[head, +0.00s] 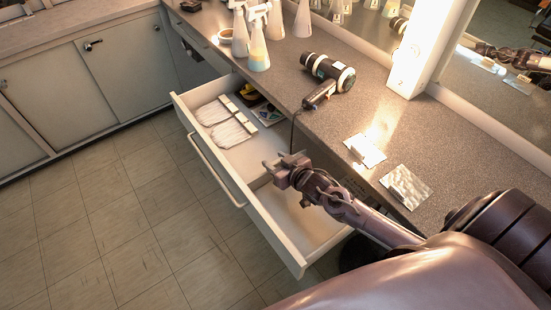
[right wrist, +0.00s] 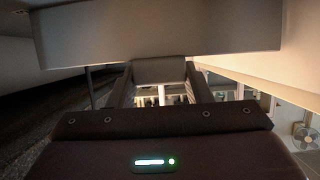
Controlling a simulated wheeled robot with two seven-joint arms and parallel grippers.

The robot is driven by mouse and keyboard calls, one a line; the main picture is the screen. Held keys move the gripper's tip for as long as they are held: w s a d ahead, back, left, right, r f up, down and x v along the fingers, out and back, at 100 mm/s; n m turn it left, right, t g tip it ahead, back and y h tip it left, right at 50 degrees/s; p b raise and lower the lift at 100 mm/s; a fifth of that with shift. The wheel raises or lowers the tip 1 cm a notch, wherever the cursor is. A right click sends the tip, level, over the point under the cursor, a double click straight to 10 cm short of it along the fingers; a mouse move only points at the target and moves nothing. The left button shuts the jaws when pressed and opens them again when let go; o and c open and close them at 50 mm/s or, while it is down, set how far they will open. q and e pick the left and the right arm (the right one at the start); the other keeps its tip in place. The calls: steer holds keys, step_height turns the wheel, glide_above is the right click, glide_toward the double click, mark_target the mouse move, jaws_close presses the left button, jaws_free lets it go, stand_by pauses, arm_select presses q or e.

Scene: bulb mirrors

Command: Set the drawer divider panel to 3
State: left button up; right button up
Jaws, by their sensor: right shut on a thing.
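The drawer (head: 232,190) stands open under the counter. My right gripper (head: 278,172) is down inside it, around the middle of its length. In the right wrist view the gripper (right wrist: 160,85) is shut on a small grey tab of the divider panel (right wrist: 155,38), which spans across in front of the fingers. I cannot read any slot number in the drawer. My left gripper is not in view.
White brushes (head: 225,127) and small items lie in the drawer's far part; its near part looks empty. On the counter (head: 300,120) are a hair dryer (head: 328,72), spray bottles (head: 258,45) and shiny foil sheets (head: 406,186). A mirror (head: 490,95) runs behind.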

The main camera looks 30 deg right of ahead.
steer(key=shift+s+f, duration=0.1)
steer(key=o, duration=1.1)
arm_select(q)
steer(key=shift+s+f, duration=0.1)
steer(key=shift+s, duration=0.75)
arm_select(e)
steer(key=o, duration=0.3)
steer(key=shift+s, duration=0.1)
steer(key=shift+s, duration=0.1)
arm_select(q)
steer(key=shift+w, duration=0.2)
arm_select(e)
steer(key=v, duration=0.7)
steer(key=shift+s+r, duration=0.2)
steer(key=shift+s, duration=0.05)
steer(key=shift+d, duration=0.1)
